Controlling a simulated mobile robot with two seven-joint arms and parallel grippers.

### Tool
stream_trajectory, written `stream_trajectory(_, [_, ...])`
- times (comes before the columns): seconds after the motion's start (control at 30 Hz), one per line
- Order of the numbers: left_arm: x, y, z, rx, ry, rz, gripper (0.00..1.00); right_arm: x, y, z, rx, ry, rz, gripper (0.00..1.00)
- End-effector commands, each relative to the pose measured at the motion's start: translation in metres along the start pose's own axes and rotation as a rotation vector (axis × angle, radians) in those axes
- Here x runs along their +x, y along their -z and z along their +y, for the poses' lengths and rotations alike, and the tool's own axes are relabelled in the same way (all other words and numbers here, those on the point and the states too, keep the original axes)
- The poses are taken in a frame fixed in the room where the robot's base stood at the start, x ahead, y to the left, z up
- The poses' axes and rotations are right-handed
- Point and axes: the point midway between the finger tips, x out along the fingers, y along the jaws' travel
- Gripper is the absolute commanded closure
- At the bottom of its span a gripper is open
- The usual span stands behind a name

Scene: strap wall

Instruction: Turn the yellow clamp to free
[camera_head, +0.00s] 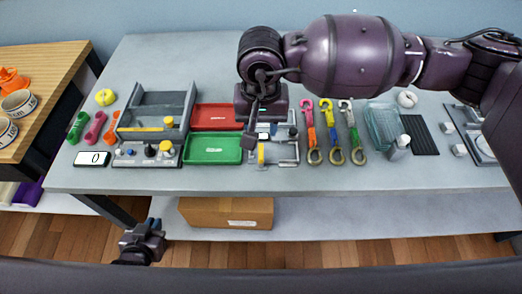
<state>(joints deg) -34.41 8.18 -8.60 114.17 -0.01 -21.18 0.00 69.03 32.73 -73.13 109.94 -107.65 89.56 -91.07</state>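My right gripper (251,142) hangs from the arm that comes in from the right. It points down over the left part of a grey metal frame (286,161) near the middle of the table. A small upright yellow piece (261,155) shows in that frame, just below and right of the gripper; it may be the yellow clamp, but its setting is too small to tell. I cannot tell whether the gripper touches it, or whether its fingers are open. My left gripper (152,229) is low in front of the table's front edge, away from everything on the table; its finger opening is unclear.
Red (215,116) and green (213,149) trays lie left of the frame. A grey unit with knobs (146,153) stands further left. Hooked straps (334,132) and a clear bin (380,127) are on the right. A cardboard box (226,212) sits below the table.

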Motion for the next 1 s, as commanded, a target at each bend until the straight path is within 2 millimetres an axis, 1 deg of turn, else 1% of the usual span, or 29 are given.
stream_trajectory(0.17, [0.0, 0.0, 0.0, 0.0, 0.0, 0.0, 0.92, 0.025, -0.001, 0.0, 0.003, 0.0, -0.004, 0.63])
stream_trajectory(0.4, [-0.001, 0.0, 0.0, 0.0, 0.0, -0.001, 0.92, 0.067, -0.001, -0.001, 0.004, 0.002, -0.005, 0.63])
stream_trajectory(0.6, [-0.001, 0.0, 0.0, 0.0, 0.0, -0.001, 0.92, 0.091, -0.001, -0.001, 0.004, 0.002, -0.004, 0.63])
stream_trajectory(0.77, [-0.001, 0.0, 0.0, 0.0, 0.0, -0.001, 0.92, 0.1, -0.001, -0.001, 0.003, 0.003, -0.003, 0.63])
stream_trajectory(1.0, [-0.001, 0.0, 0.0, 0.0, 0.0, -0.001, 0.92, 0.101, -0.001, -0.001, 0.003, 0.003, -0.002, 0.63])
